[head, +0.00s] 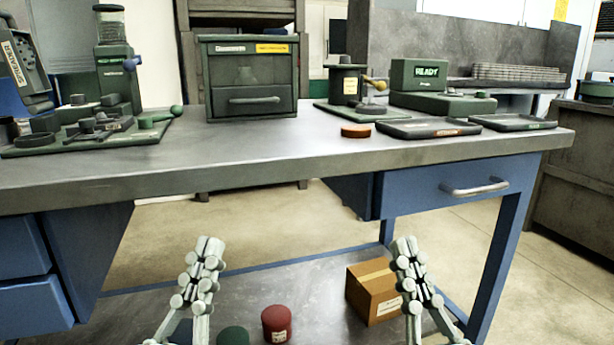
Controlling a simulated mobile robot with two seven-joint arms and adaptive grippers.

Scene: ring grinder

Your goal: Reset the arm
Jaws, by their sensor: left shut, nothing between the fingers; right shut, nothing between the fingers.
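My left gripper (207,250) is shut and empty. It points up in front of the workbench, below the level of the tabletop. My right gripper (404,246) is also shut and empty, at about the same height further right. Both are apart from each other and hold nothing. The grey workbench top (300,158) lies beyond them. An orange-brown round piece (356,131) lies on the bench near its right middle.
On the bench stand a green grinder-like machine (118,75), a dark drawer box (250,80), a small press (347,85), a READY unit (420,75) and two trays (430,127) (512,122). Below are a cardboard box (372,290) and a red canister (276,323). The bench's front middle is clear.

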